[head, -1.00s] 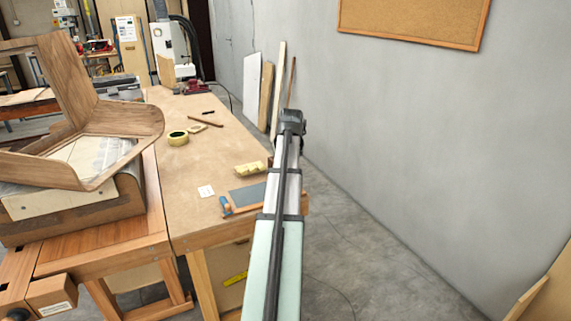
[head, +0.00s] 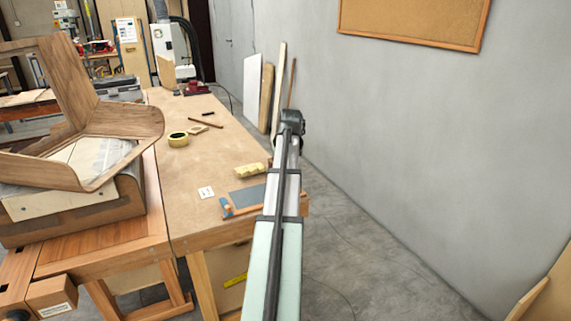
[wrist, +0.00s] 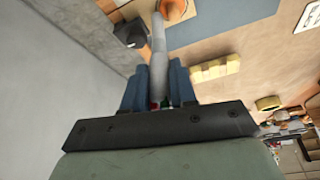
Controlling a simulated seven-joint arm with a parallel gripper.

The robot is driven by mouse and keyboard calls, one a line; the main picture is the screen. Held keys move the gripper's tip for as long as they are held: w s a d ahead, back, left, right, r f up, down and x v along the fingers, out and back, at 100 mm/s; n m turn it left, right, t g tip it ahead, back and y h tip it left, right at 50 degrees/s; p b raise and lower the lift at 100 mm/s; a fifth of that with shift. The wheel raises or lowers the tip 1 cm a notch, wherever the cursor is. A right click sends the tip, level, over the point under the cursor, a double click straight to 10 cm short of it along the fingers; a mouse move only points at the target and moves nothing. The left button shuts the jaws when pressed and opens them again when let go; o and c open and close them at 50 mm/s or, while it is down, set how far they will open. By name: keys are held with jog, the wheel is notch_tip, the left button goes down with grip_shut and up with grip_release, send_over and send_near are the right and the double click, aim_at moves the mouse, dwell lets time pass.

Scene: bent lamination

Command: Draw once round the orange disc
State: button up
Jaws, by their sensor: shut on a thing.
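In the wrist view, the blue fingers of my gripper (wrist: 157,78) are shut on a pale grey stick (wrist: 158,50). The stick points toward the top of the picture, and its far end is by the orange disc (wrist: 175,8). I cannot tell whether the end touches the disc or the surface under it. The disc is partly cut off by the top edge, beside a blue-grey board (wrist: 225,20). The board also shows in the head view (head: 248,195), where my arm covers the disc and my gripper.
Yellow blocks (head: 251,169), a white card (head: 206,192) and a roll of tape (head: 178,139) lie on the workbench (head: 195,215). A bent wood piece (head: 70,90) stands at left. A dark object (wrist: 130,33) is near the stick. The grey wall (head: 420,130) rises at right.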

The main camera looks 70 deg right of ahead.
dwell(0.4)
jog(key=shift+r, duration=3)
jog(key=shift+w, duration=0.1)
jog(key=w+a+f+n+t+y, duration=0.1)
jog(key=w+a+f+n, duration=0.2)
jog(key=w+a, duration=1.25)
jog(key=w+a+f+n+y, duration=0.1)
jog(key=w+a+f+n, duration=0.15)
jog(key=w+a, duration=1.3)
jog(key=w+a+f+n, duration=0.2)
jog(key=w+a+f, duration=0.1)
jog(key=a, duration=1.1)
jog(key=w+a+f+n+y, duration=0.1)
jog(key=a+f, duration=0.5)
jog(key=a, duration=0.8)
jog(key=w+a+f+n+t+y, duration=0.1)
jog(key=w+a+f+n, duration=0.2)
jog(key=a, duration=1.2)
notch_tip(320, 180, down, 2)
jog(key=shift+w, duration=0.85)
